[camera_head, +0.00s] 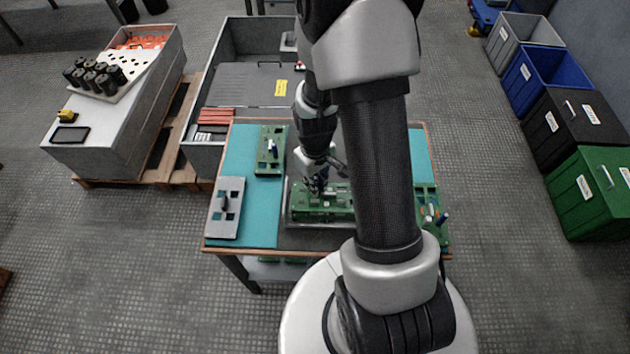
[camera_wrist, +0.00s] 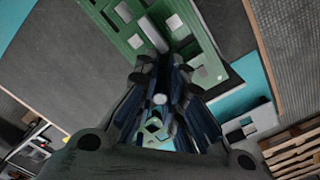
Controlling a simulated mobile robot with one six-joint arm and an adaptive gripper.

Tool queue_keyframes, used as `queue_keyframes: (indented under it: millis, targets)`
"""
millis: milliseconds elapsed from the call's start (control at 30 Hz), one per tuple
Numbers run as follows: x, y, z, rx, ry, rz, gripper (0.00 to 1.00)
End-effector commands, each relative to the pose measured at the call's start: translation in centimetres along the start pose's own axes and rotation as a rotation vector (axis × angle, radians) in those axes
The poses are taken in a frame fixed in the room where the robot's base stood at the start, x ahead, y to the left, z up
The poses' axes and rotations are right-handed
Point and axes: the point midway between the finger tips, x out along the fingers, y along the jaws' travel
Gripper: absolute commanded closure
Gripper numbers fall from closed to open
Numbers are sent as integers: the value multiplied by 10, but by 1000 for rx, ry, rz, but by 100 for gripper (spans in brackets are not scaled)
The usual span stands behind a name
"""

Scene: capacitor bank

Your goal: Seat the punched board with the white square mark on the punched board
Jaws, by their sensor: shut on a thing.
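My gripper (camera_head: 317,187) points down over the middle of the table and is shut on a green punched board (camera_head: 318,212). In the wrist view my dark fingers (camera_wrist: 160,85) are close together, and the green board (camera_wrist: 205,50) with square cut-outs spreads beyond their tips. In the head view this board appears low over or on a grey tray (camera_head: 287,222); I cannot tell whether it touches another board beneath. My fingers and arm hide part of it. I cannot make out a white square mark on it.
A green board (camera_head: 270,160) and a grey punched board (camera_head: 227,207) lie on the teal mat (camera_head: 262,212) at the left. Another green board (camera_head: 432,220) lies at the right edge. A grey crate (camera_head: 250,50) stands behind; bins (camera_head: 590,190) stand far right.

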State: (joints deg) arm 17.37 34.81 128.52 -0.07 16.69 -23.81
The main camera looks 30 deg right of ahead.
Motion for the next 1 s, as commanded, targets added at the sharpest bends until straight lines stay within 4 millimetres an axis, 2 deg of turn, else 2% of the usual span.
queue_keyframes:
  millis: [1000]
  targets:
    - [21, 0, 0, 0, 0, 0, 100]
